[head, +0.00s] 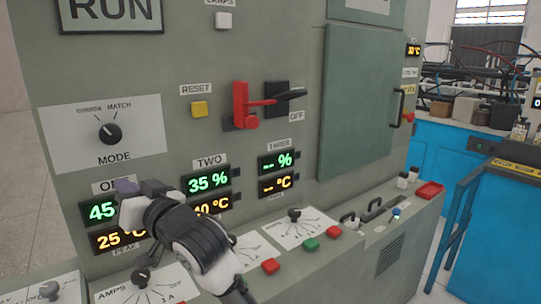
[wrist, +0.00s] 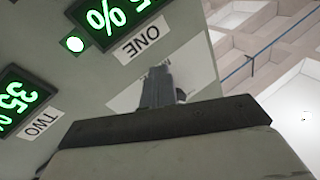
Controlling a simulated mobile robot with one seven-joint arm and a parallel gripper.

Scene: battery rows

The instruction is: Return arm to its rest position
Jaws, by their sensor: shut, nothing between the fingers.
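My gripper (head: 126,187) is raised in front of the grey control panel (head: 210,60), near the displays labelled ONE and TWO. My arm comes up from the bottom of the head view and covers part of display ONE (head: 103,211). In the wrist view the shut fingers (wrist: 157,88) point toward the panel with nothing between them. Display ONE (wrist: 118,20) and display TWO (wrist: 22,100) show tilted in that view. I cannot tell whether the fingertips touch the panel.
A sloped ledge with knobs, a green button (head: 311,245) and red buttons (head: 270,266) juts out below the panel. A red lever (head: 243,105) and a mode knob (head: 110,133) stick out. A blue cabinet (head: 450,150) stands at the right. Open floor (head: 25,165) shows at left.

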